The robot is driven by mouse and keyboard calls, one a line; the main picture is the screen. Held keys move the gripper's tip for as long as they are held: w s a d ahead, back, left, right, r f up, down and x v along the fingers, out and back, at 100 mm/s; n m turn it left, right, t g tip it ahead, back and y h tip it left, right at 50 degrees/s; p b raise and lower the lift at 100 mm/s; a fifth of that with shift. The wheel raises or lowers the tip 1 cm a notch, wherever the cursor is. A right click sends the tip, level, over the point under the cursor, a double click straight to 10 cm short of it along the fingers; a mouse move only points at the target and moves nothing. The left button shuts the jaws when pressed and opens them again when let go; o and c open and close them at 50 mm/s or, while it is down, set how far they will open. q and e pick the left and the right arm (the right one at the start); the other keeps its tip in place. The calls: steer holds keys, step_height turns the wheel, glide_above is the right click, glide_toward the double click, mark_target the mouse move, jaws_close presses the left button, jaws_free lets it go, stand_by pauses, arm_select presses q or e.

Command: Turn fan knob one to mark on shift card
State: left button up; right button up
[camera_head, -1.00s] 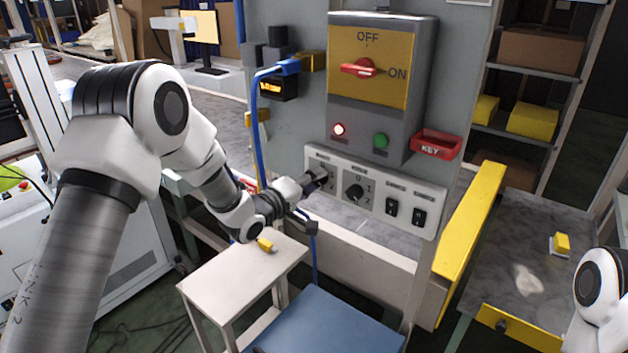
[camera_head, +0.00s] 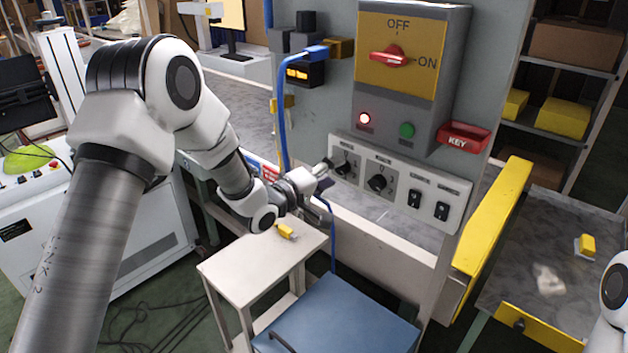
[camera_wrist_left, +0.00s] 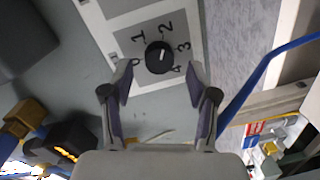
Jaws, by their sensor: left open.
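Fan knob one (camera_head: 344,168) is the left dark knob on the white switch panel (camera_head: 395,194), beside a second knob (camera_head: 377,183). In the left wrist view the round black knob (camera_wrist_left: 160,57) sits on a grey plate marked 0 to 4. Its white line appears to point toward the 3. My left gripper (camera_head: 328,174) is open and empty, just in front of the panel. In the left wrist view its fingers (camera_wrist_left: 160,86) stand apart, short of the knob. I cannot make out a shift card. My right gripper is out of view.
Two black rocker switches (camera_head: 427,205) are right of the knobs. A blue cable (camera_head: 283,120) hangs left. A small table (camera_head: 262,258) and blue-topped stool (camera_head: 342,318) stand below.

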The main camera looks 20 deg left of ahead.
arm_select(q)
steer(key=v, duration=1)
steer(key=shift+w, duration=0.1)
steer(key=shift+a, duration=0.1)
steer(key=s+d+f+g+y, duration=0.1)
steer(key=s+d+f+g, duration=0.15)
steer(key=s+f, duration=0.45)
steer(key=s+d+f+m+g, duration=0.1)
steer(key=s+f+g, duration=0.15)
steer(key=f, duration=0.95)
steer(key=s+d+f+g+y, duration=0.1)
steer(key=s+f+g, duration=0.3)
steer(key=f, duration=0.5)
steer(key=s+a+f+m+g+y, duration=0.2)
steer(key=s+f+m+g, duration=0.1)
steer(key=s, duration=0.7)
steer(key=s+a+f+m+g+y, duration=0.2)
steer(key=s+f+m+g, duration=0.2)
steer(key=s, duration=0.7)
steer(key=shift+f+m, duration=0.7)
steer(key=shift+f, duration=0.1)
